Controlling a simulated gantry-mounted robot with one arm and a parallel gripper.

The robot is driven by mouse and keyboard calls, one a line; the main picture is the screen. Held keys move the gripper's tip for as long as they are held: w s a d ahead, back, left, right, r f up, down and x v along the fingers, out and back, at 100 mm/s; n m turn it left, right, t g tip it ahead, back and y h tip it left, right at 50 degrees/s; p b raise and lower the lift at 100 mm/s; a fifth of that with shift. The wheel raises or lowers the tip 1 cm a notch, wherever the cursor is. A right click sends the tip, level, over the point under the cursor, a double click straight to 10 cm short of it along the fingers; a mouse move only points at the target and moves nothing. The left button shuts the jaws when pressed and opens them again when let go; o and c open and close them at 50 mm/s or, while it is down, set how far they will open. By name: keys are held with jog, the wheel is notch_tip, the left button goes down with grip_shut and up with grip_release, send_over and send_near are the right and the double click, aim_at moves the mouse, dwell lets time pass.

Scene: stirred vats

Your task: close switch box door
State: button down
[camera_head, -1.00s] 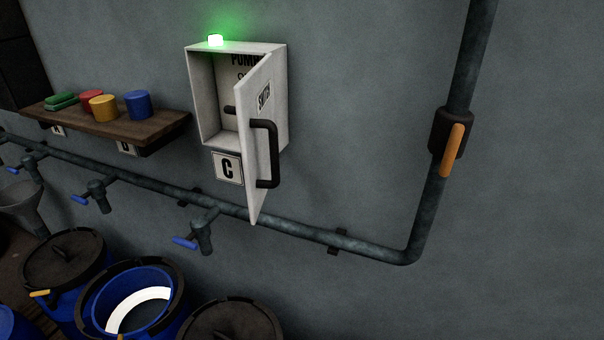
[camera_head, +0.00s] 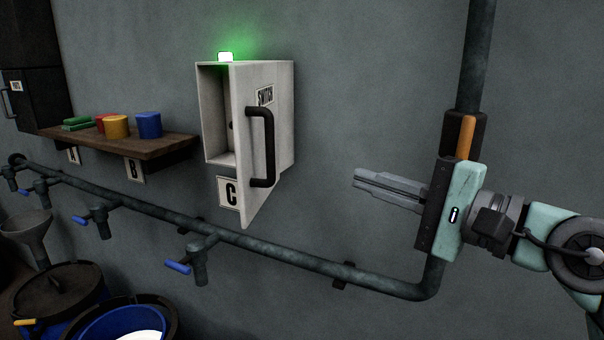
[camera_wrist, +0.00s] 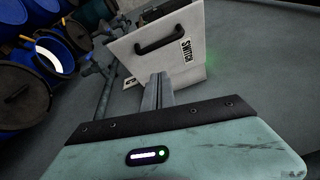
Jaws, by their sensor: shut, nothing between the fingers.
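The white switch box (camera_head: 280,110) hangs on the grey wall with a green lamp (camera_head: 225,57) lit on top. Its door (camera_head: 247,205) stands open, swung out from the box, with a black handle (camera_head: 262,148) and a "SWITCH" label on its outer face. My gripper (camera_head: 357,181) is to the right of the box, apart from the door, with its fingers together and empty, pointing left. In the wrist view the fingers (camera_wrist: 158,78) point toward the door (camera_wrist: 165,48), which shows its handle (camera_wrist: 166,33) side. Most of the box interior is hidden behind the door.
A pipe (camera_head: 310,263) runs along the wall below the box and rises at the right, near an orange valve lever (camera_head: 466,137) behind my gripper. A shelf (camera_head: 165,147) with coloured tubs is at left. Blue vats (camera_head: 115,325) stand lower left. The wall between box and gripper is clear.

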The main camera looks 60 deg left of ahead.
jog(key=r+n+t, duration=0.1)
jog(key=r, duration=0.1)
jog(key=p, duration=0.1)
send_near(272, 137)
jog(key=w+a+f, duration=0.2)
jog(key=w+a, duration=0.1)
jog(key=a, duration=0.2)
jog(key=s, duration=0.1)
jog(key=s+a, duration=0.2)
jog(key=shift+s+r+p, duration=0.1)
jog(key=shift+s+p, duration=0.3)
jog(key=shift+s, duration=0.15)
